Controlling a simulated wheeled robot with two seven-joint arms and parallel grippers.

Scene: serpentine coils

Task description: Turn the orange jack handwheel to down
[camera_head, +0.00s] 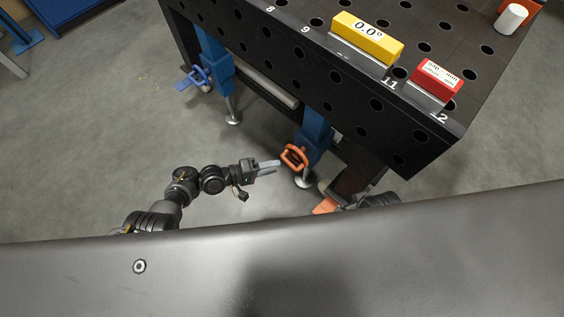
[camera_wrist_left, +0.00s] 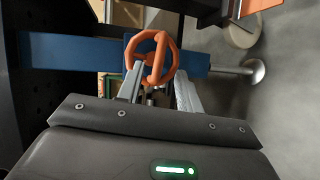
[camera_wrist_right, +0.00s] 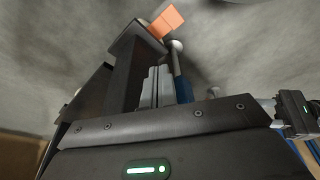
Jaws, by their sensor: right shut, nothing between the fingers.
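The orange jack handwheel (camera_head: 294,157) sits on the blue jack leg (camera_head: 316,146) below the near corner of the black table. In the left wrist view, the wheel (camera_wrist_left: 152,60) stands just ahead of my left fingertips, with a handle across its ring. My left gripper (camera_head: 270,166) points at the wheel from the left with its fingers apart. Nothing shows held in it; whether a fingertip touches the rim I cannot tell. My right gripper (camera_wrist_right: 158,76) is shut and empty in the right wrist view, pointing toward the structure under the table.
The black perforated table (camera_head: 285,62) overhangs the wheel. A yellow 0.0° block (camera_head: 367,38), a red block (camera_head: 437,80) and a white cylinder (camera_head: 511,19) are on top. A blue handwheel (camera_head: 194,76) is on another leg. An orange piece (camera_head: 325,206) is near the right arm. Floor at left is clear.

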